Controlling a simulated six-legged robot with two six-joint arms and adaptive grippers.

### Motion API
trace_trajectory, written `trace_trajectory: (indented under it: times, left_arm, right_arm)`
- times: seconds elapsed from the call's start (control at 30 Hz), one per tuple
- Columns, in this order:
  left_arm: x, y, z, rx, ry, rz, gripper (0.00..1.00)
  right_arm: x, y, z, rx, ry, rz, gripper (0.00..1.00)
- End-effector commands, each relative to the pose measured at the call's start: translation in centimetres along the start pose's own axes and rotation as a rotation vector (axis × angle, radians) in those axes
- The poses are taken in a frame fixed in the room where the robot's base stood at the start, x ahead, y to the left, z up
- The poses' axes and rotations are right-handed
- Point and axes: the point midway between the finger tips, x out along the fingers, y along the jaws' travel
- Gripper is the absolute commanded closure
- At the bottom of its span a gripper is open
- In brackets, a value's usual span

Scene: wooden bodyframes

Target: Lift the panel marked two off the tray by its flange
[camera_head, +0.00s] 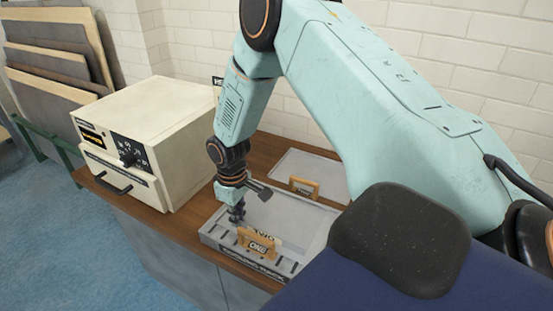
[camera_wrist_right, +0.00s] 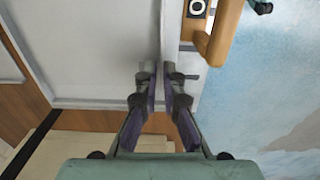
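A small wooden panel with a dark label (camera_head: 258,243) stands at the front of the grey tray (camera_head: 222,238); the label looks like two, though the lettering is small. A wooden piece with a flange-like end (camera_wrist_right: 220,35) shows at the upper right in the right wrist view. My right gripper (camera_head: 238,214) points down over the tray, just behind and left of the labelled panel and apart from it. In the right wrist view its fingers (camera_wrist_right: 160,82) are nearly together, with only a thin gap and nothing visible held. My left gripper is not in view.
A second labelled wooden panel (camera_head: 304,187) stands farther back, near a flat pale tray (camera_head: 290,163). A cream box with a dial (camera_head: 150,140) stands on the bench left of my gripper. Large boards (camera_head: 55,55) lean at the far left wall.

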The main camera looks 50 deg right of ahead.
Motion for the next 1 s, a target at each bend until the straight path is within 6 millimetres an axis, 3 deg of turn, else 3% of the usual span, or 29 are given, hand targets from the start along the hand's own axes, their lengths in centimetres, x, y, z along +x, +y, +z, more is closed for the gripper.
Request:
trace_trajectory:
  times: [0.57,1.0]
  left_arm:
    - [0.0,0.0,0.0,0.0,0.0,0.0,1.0]
    - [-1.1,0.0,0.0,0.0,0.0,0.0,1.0]
  right_arm:
    - [-0.1,0.0,0.0,0.0,0.001,0.0,1.0]
    - [-1.1,0.0,0.0,0.0,0.0,0.0,1.0]
